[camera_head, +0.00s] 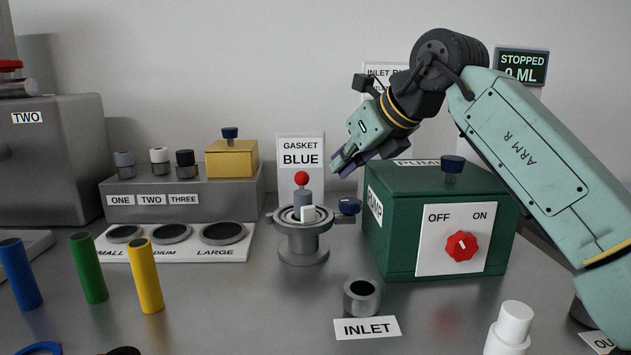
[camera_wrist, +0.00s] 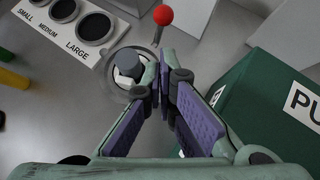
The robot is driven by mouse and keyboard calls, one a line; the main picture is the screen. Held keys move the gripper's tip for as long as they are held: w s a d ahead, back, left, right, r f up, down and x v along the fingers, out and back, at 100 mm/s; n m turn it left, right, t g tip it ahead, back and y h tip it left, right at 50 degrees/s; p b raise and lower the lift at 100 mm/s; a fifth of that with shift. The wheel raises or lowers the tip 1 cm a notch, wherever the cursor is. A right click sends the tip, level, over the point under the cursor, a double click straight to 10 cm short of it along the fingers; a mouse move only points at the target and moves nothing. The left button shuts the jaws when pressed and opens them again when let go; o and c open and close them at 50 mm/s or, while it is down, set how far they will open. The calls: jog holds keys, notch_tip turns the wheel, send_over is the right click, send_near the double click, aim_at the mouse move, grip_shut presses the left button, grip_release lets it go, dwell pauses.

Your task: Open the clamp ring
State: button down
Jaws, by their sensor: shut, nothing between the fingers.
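The clamp ring (camera_head: 283,215) sits at the top of a grey metal pedestal (camera_head: 303,248) in the middle of the bench. The ring's latch state is unclear.
A green pump box (camera_head: 390,230) with a red dial (camera_head: 461,246) stands close on the right. A gasket sign (camera_head: 300,150) reads BLUE behind the ring. Size-marked gaskets (camera_head: 222,233) lie left. An inlet cup (camera_head: 361,297) stands in front; the bench between is clear.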

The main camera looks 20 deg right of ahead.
aim_at(317, 205)
dwell(0.3)
jog(key=x, duration=1)
jog(key=shift+d+r+p, duration=0.1)
jog(key=shift+d+p, duration=0.05)
jog(key=shift+p, duration=0.25)
